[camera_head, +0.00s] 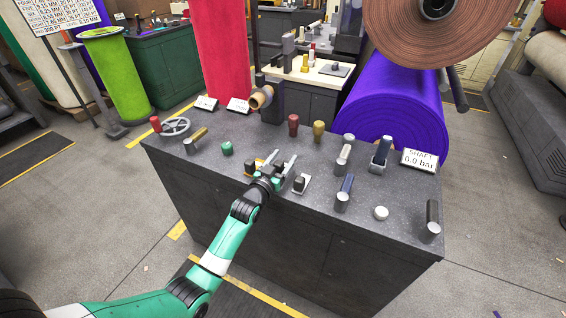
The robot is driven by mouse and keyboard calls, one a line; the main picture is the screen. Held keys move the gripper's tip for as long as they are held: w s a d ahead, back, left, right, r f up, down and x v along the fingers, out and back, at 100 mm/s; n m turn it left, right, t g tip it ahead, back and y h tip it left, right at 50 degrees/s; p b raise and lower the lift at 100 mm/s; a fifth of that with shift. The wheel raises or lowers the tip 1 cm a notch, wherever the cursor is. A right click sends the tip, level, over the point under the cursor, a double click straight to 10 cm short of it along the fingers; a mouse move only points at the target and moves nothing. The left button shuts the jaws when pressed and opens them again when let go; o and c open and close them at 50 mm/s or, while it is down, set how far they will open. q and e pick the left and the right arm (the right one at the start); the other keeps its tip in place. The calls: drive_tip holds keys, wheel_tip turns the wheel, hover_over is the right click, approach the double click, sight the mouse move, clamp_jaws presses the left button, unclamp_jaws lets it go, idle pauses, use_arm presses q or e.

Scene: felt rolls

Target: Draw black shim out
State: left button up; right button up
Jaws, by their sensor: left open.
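My left gripper (281,160) is open over the dark workbench (330,205), its two pale fingers spread and pointing away from me. Nothing shows between the fingertips. A small black piece on a pale base (300,184) stands just right of the gripper. Another small dark piece with orange and white beside it (257,166) is just left of the fingers, partly hidden by the gripper. I cannot tell for sure which of these is the black shim. Whether the fingers touch anything is too small to tell. My right gripper is not in view.
Several knobs and levers stand on the bench, including a blue-handled lever (345,187), a red knob (293,124) and a green knob (227,148). A handwheel (175,127) is at the left, a pressure sign (420,160) at the right. A purple roll (395,108) lies behind.

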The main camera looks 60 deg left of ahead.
use_arm(q)
clamp_jaws()
idle(0.3)
drive_tip(key=shift+d, duration=0.1)
idle(1.0)
